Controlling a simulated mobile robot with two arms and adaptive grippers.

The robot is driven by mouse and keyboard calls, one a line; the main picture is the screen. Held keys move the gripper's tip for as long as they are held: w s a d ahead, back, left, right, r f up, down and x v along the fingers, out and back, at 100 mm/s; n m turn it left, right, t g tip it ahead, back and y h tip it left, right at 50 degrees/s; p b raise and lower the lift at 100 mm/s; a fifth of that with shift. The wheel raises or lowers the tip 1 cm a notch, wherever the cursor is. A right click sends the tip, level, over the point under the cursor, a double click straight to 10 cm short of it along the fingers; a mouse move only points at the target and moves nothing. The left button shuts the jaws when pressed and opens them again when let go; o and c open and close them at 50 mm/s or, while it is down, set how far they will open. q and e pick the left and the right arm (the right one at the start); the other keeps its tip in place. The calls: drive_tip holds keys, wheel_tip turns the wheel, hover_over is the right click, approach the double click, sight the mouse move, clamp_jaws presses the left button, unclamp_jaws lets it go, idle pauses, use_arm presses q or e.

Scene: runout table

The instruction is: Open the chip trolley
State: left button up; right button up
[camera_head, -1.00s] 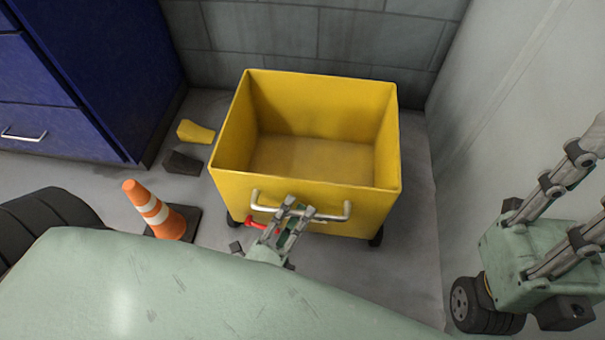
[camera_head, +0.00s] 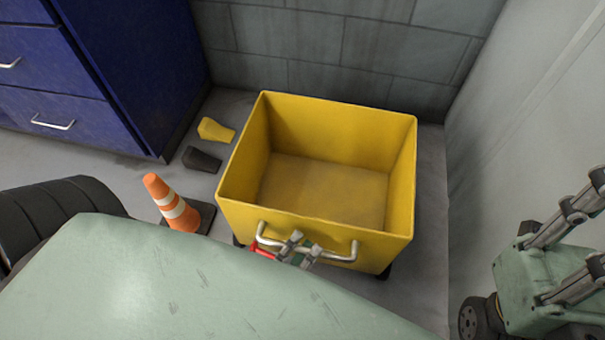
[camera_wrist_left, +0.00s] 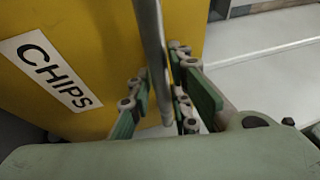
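The chip trolley (camera_head: 235,205) is an open-topped yellow bin on dark casters, empty inside. In the left wrist view its yellow front (camera_wrist_left: 95,40) carries a white label reading CHIPS. A silver bar handle (camera_head: 340,257) runs across its front; it also shows in the left wrist view (camera_wrist_left: 150,30). My left gripper (camera_head: 299,250) is at the handle, with one finger on each side of the bar, and appears shut on it. The left wrist view shows its green pads (camera_wrist_left: 168,100) close around the bar.
An orange and white cone (camera_head: 171,203) stands left of the trolley. A yellow wedge (camera_head: 215,130) and a black wedge (camera_head: 202,160) lie on the floor nearby. A blue drawer cabinet (camera_head: 130,70) stands at left. A grey block wall (camera_head: 330,50) is behind and a pale panel (camera_head: 530,110) at right.

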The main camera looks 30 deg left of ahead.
use_arm(q)
drive_tip(key=shift+o, duration=1.4)
drive_tip(key=d+v, duration=0.1)
drive_tip(key=v, duration=0.6)
drive_tip(key=shift+s+a, duration=0.25)
drive_tip(key=shift+a, duration=0.3)
